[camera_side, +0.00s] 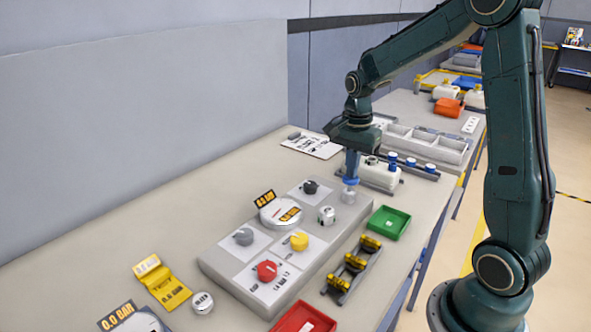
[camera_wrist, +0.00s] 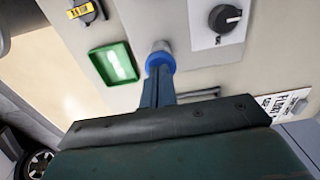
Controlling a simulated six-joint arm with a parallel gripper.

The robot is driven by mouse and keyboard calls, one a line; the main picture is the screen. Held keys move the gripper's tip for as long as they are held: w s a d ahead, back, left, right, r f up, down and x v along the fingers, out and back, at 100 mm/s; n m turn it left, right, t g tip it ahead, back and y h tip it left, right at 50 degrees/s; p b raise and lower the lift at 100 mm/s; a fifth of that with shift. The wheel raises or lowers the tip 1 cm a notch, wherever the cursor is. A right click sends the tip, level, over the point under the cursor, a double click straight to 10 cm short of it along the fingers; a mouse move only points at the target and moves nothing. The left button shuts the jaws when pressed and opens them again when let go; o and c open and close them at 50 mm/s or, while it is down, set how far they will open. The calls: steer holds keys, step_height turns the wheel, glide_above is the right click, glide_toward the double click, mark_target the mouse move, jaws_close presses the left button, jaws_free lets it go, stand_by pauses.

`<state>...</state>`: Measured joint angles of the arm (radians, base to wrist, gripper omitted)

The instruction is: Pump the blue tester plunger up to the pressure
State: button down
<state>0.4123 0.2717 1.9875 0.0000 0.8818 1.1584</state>
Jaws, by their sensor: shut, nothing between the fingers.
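The blue tester plunger (camera_side: 350,181) stands upright on a clear or pale cylinder (camera_side: 348,195) at the far right corner of the grey panel. In the wrist view, its blue ring (camera_wrist: 160,62) shows just beyond my fingertips. My gripper (camera_side: 352,172) points down, directly over the plunger, fingers shut with nothing between them. In the wrist view, my gripper (camera_wrist: 158,74) meets or nearly meets the blue cap; I cannot tell whether they touch. A round white gauge (camera_side: 280,211) with a yellow-on-dark tag sits on the panel; its reading is too small to be sure of.
The panel (camera_side: 222,268) carries red (camera_side: 267,270), yellow (camera_side: 299,241), grey (camera_side: 243,236) and black (camera_side: 310,187) knobs. A green tray (camera_side: 389,222), yellow-topped rack (camera_side: 352,269) and red tray (camera_side: 304,318) stand right. A tag at front left (camera_side: 117,315) reads 0.0 BAR.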

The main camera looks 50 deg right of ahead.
steer(key=shift+f, duration=0.1)
steer(key=shift+f, duration=1.4)
step_height(320, 180, up, 14)
steer(key=shift+r, duration=0.2)
stand_by(1.1)
step_height(320, 180, up, 3)
steer(key=shift+f, duration=0.2)
steer(key=shift+f, duration=0.1)
